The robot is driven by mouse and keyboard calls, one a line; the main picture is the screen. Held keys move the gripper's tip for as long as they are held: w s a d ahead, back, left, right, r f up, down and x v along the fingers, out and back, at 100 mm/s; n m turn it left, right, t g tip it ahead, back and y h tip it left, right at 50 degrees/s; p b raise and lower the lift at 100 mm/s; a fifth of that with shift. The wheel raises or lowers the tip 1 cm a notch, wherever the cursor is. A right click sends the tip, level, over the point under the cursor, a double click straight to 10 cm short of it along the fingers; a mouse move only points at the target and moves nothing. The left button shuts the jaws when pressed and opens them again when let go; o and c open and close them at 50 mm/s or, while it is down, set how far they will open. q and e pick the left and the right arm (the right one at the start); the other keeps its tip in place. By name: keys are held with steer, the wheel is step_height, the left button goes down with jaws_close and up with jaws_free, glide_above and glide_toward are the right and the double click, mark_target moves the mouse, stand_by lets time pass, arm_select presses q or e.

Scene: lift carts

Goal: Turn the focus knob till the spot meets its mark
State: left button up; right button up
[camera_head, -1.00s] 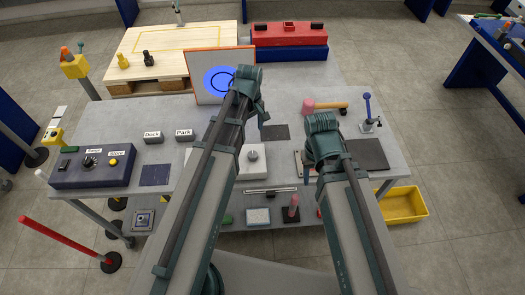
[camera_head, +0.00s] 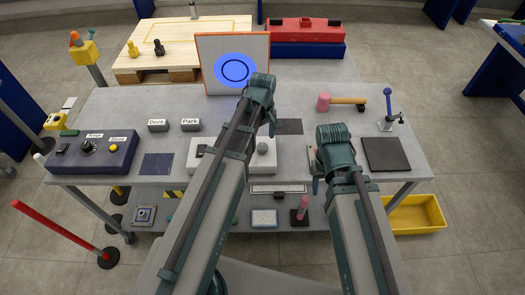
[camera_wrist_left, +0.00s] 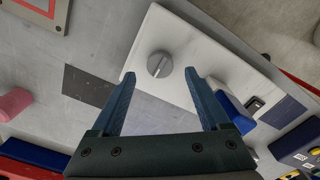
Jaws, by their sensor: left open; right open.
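The focus knob (camera_head: 264,146) is a round grey knob on a white box (camera_head: 203,161). In the left wrist view the knob (camera_wrist_left: 160,64) shows a raised bar across its top. My left gripper (camera_head: 271,124) is open above the knob. In the left wrist view its fingertips (camera_wrist_left: 160,74) stand apart on either side of the knob's near edge, with nothing between them held. A white, orange-edged screen (camera_head: 255,48) shows a blue spot (camera_head: 220,70) with a dark ring (camera_head: 235,80) inside it. My right gripper (camera_head: 317,182) is open and mostly hidden by its wrist.
A dark control box (camera_head: 95,165) sits at the table's left, with Dock (camera_head: 158,125) and Park (camera_head: 191,124) blocks beyond it. A pink-headed mallet (camera_head: 345,100), a blue lever (camera_head: 388,105) and a dark pad (camera_head: 385,155) lie to the right. A yellow bin (camera_head: 415,222) stands below.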

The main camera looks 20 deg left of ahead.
mark_target(263, 146)
arm_select(q)
step_height(263, 146, down, 4)
steer(key=b, duration=0.3)
steer(key=shift+f, duration=0.15)
steer(key=shift+c, duration=0.3)
jaws_close()
